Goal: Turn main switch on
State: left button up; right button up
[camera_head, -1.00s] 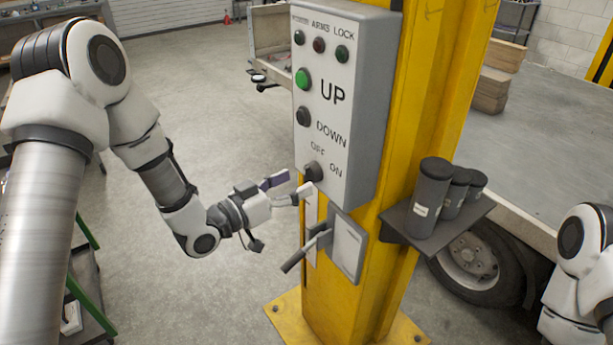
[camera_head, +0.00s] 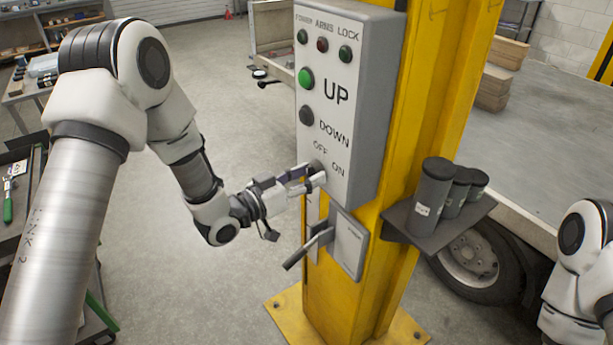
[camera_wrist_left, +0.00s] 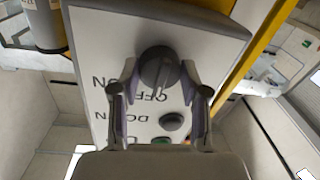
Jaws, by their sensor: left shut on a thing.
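The grey control box (camera_head: 353,105) is fixed to the yellow post. Its main switch is a dark round knob by the OFF and ON labels at the bottom of the panel; in the head view my fingers largely cover it (camera_head: 317,164). In the left wrist view the knob (camera_wrist_left: 158,68) sits between the fingers. My left gripper (camera_head: 312,180) is at the panel, shut on the knob; it also shows in the left wrist view (camera_wrist_left: 159,88). My right arm (camera_head: 580,260) shows at the right edge, but its gripper is out of view.
A lever (camera_head: 309,248) sticks out from a plate just below the box. A shelf with dark cylinders (camera_head: 433,195) is on the post's right side. The yellow post (camera_head: 440,80) stands beside a vehicle bed. A tool cart (camera_head: 18,200) is at left.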

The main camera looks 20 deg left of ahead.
pick_arm(q)
jog(key=shift+a+f+m+h+b, duration=0.1)
jog(key=shift+m+h+b, duration=0.15)
jog(key=shift+m+b, duration=3)
jog(key=shift+f+m+h+b, duration=0.1)
jog(key=shift+m+h+b, duration=0.15)
jog(key=shift+m+b, duration=2.95)
jog(key=shift+n+b, duration=0.25)
jog(key=shift+b, duration=0.05)
jog(key=shift+r, duration=0.1)
jog(key=o, duration=1.2)
jog(key=shift+c, duration=0.2)
